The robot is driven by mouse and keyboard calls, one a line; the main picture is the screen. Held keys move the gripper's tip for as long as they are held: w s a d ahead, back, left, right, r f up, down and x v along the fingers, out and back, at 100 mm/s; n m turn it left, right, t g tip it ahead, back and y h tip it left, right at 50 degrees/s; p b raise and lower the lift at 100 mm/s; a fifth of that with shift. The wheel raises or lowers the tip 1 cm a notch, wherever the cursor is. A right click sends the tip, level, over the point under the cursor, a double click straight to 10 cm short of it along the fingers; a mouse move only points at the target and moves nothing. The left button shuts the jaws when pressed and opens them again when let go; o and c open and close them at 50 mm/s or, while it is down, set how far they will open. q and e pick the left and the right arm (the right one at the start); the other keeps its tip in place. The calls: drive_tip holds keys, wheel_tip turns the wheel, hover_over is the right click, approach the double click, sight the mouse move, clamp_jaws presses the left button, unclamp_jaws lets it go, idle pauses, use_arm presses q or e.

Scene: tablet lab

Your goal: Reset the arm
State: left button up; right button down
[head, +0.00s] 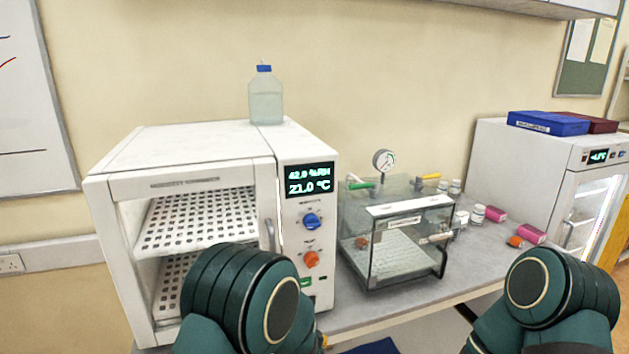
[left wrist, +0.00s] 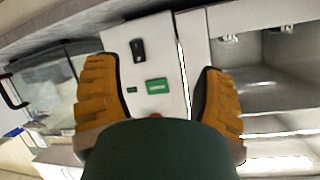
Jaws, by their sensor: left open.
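My left gripper (left wrist: 156,66) shows in the left wrist view with its two orange fingers wide apart and nothing between them. Beyond the fingers is a white panel with a green label (left wrist: 156,86) and a dark switch. In the head view my left arm's green and black links stand in front of the white chamber (head: 190,150), whose display reads 21.0 °C. The left gripper's fingers are mostly hidden there. My right arm's links show at the lower right of the head view; the right gripper is out of view.
A clear desiccator box (head: 400,240) with a gauge stands on the grey bench (head: 480,262). Pink-labelled containers (head: 531,234) and small jars lie to its right, before a white fridge (head: 510,165). A blue-capped bottle (head: 266,100) stands on the chamber.

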use_arm(q)
drive_tip(key=s+a+f+n+g+h+b, duration=0.15)
drive_tip(key=s+a+f+g, duration=0.35)
drive_tip(key=f, duration=0.5)
drive_tip(key=s+a+f+n+g+h+b, duration=0.1)
drive_tip(key=s+f+g+h, duration=0.1)
drive_tip(key=s, duration=0.7)
drive_tip(key=s+a+f+n+g+h+b, duration=0.1)
drive_tip(key=s+f+g+h, duration=0.2)
drive_tip(key=s+f, duration=0.3)
drive_tip(key=s+g, duration=0.1)
drive_tip(key=s, duration=0.3)
drive_tip(key=shift+a+f+b, duration=0.25)
drive_tip(key=shift+f+b, duration=0.1)
drive_tip(key=shift+f, duration=0.05)
